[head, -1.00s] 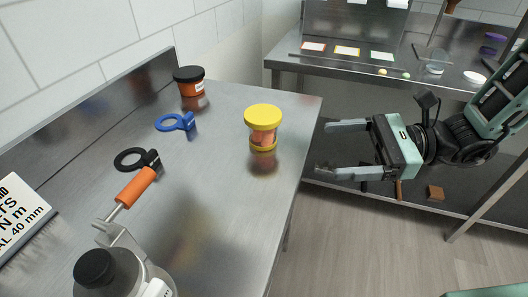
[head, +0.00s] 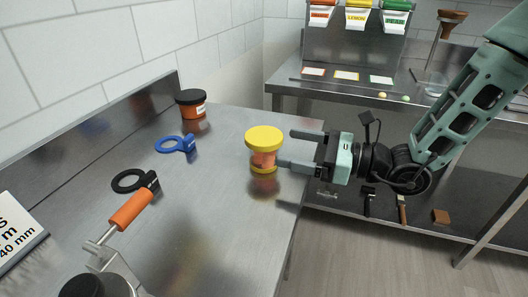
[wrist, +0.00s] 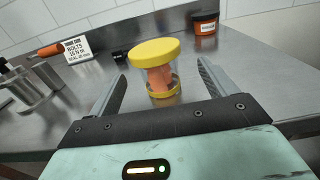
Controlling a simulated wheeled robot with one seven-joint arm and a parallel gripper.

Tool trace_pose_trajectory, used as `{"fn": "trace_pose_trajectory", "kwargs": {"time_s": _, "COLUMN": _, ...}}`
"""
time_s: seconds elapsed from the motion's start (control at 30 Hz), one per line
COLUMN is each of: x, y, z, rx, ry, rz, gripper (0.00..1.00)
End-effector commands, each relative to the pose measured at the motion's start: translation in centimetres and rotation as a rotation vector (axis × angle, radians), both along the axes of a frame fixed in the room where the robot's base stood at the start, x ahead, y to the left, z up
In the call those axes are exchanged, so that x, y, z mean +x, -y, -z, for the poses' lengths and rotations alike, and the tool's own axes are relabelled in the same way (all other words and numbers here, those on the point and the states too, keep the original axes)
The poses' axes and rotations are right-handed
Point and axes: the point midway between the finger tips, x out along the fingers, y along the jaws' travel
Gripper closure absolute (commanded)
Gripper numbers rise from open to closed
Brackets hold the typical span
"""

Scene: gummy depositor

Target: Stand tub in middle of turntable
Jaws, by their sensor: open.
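The tub (head: 263,160) is clear with orange contents, a yellow lid and a yellow base. It stands upright on the steel bench near its right edge. My gripper (head: 288,148) is open and empty, its fingertips just right of the tub and pointing at it. In the wrist view the tub (wrist: 159,78) shows centred between the two spread fingers, and I cannot tell whether the tips have reached its sides. I cannot make out a turntable in these views.
On the bench (head: 215,215) are a dark-lidded orange jar (head: 191,104), a blue ring tool (head: 175,144), a black ring tool (head: 133,181) and an orange-handled device (head: 130,210). A wall stands behind. A second bench with cards (head: 346,75) and dispensers (head: 359,15) is farther back.

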Motion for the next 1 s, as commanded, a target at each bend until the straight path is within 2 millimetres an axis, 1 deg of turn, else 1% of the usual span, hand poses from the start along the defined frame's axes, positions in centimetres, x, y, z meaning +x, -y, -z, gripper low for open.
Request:
{"fn": "trace_pose_trajectory", "kwargs": {"time_s": 0.13, "x": 0.2, "y": -1.2, "z": 0.0, "rx": 0.000, "ry": 0.000, "rz": -0.002, "gripper": 0.16}}
{"fn": "trace_pose_trajectory", "kwargs": {"time_s": 0.3, "x": 0.6, "y": -3.7, "z": 0.2, "rx": 0.000, "ry": -0.001, "rz": -0.004, "gripper": 0.16}}
{"fn": "trace_pose_trajectory", "kwargs": {"time_s": 0.4, "x": 1.1, "y": -4.8, "z": 0.2, "rx": 0.001, "ry": 0.001, "rz": -0.003, "gripper": 0.16}}
{"fn": "trace_pose_trajectory", "kwargs": {"time_s": 0.5, "x": 1.2, "y": -5.2, "z": 0.2, "rx": -0.001, "ry": 0.000, "rz": -0.001, "gripper": 0.16}}
{"fn": "trace_pose_trajectory", "kwargs": {"time_s": 0.7, "x": 1.3, "y": -5.3, "z": 0.2, "rx": -0.001, "ry": 0.000, "rz": -0.001, "gripper": 0.16}}
{"fn": "trace_pose_trajectory", "kwargs": {"time_s": 0.73, "x": 1.3, "y": -5.2, "z": 0.2, "rx": -0.001, "ry": 0.000, "rz": -0.001, "gripper": 0.22}}
{"fn": "trace_pose_trajectory", "kwargs": {"time_s": 0.77, "x": 1.3, "y": -5.2, "z": 0.2, "rx": -0.001, "ry": 0.000, "rz": -0.001, "gripper": 0.30}}
{"fn": "trace_pose_trajectory", "kwargs": {"time_s": 0.8, "x": 1.3, "y": -5.2, "z": 0.2, "rx": -0.001, "ry": 0.000, "rz": -0.001, "gripper": 0.41}}
{"fn": "trace_pose_trajectory", "kwargs": {"time_s": 0.87, "x": 1.3, "y": -5.2, "z": 0.2, "rx": -0.001, "ry": 0.000, "rz": -0.001, "gripper": 0.58}}
{"fn": "trace_pose_trajectory", "kwargs": {"time_s": 0.9, "x": 1.3, "y": -5.2, "z": 0.2, "rx": -0.001, "ry": 0.000, "rz": -0.001, "gripper": 0.69}}
{"fn": "trace_pose_trajectory", "kwargs": {"time_s": 0.97, "x": 1.3, "y": -5.2, "z": 0.2, "rx": -0.001, "ry": 0.000, "rz": -0.001, "gripper": 0.86}}
{"fn": "trace_pose_trajectory", "kwargs": {"time_s": 1.0, "x": 1.3, "y": -5.2, "z": 0.2, "rx": 0.000, "ry": 0.000, "rz": -0.001, "gripper": 0.97}}
